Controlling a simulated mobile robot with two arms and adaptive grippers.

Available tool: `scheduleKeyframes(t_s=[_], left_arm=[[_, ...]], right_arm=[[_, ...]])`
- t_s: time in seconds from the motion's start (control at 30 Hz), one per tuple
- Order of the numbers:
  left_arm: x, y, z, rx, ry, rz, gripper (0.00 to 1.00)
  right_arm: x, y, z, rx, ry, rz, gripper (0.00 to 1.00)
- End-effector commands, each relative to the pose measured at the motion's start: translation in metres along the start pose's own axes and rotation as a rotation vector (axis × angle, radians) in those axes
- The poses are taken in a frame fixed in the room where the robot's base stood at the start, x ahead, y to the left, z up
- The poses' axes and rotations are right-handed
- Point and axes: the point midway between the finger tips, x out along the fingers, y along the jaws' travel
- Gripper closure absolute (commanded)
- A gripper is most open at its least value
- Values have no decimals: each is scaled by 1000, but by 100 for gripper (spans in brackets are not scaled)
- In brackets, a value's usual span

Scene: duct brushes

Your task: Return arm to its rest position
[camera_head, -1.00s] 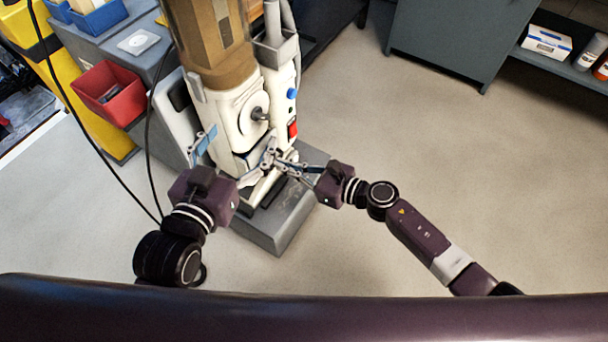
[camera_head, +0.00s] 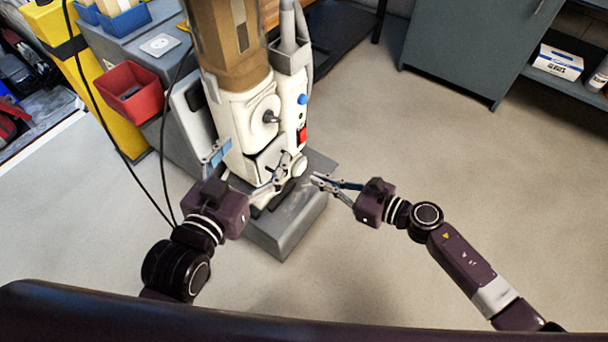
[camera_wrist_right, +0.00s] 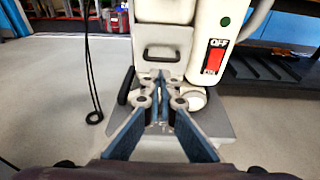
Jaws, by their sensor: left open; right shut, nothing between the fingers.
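My right gripper (camera_head: 316,181) is shut and empty, held in front and to the right of the white machine (camera_head: 238,125). Its fingertips also show together in the right wrist view (camera_wrist_right: 160,88), with the machine's front behind them. My left gripper (camera_head: 250,162) is open, its fingers spread in front of the machine's lower front. I cannot tell whether a finger touches the machine. The machine has a brown cylinder (camera_head: 228,45) on top and a red switch (camera_head: 302,134), marked OFF and ON in the wrist view (camera_wrist_right: 214,60).
The machine stands on a grey base (camera_head: 283,225). A red bin (camera_head: 133,92) hangs on the grey bench at left, near black cables (camera_head: 163,140). A grey cabinet (camera_head: 460,50) stands at the back right. Open floor (camera_head: 400,130) lies to the right of the machine.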

Motion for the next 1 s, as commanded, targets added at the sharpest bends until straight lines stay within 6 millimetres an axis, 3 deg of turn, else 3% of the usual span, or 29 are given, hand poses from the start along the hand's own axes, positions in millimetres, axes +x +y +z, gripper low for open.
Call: scheduleKeyframes(t_s=[0.1, 0.3, 0.57, 0.67, 0.77, 0.83, 0.9, 1.0], left_arm=[[-2, -1, 10, 0, -50, -3, 19], [-4, -2, 20, 1, -92, -5, 19], [-4, -3, 23, 1, -101, -6, 19], [-4, -3, 23, 1, -101, -6, 19], [-4, -3, 23, 1, -101, -6, 19], [-4, -3, 23, 1, -101, -6, 19], [-4, -3, 23, 1, -101, -6, 19], [-4, -3, 23, 1, -101, -6, 19]], right_arm=[[-25, 1, -1, 1, 3, 1, 100], [-47, 1, -1, 1, 2, 1, 100], [-52, 1, 0, 2, 0, 2, 100], [-49, 2, 11, 66, -35, -19, 100], [-45, 1, 46, 284, -150, -85, 100], [-48, -6, 80, 544, -278, -147, 100], [-60, -18, 110, 868, -429, -205, 100], [-89, -36, 134, 1365, -650, -253, 100]])
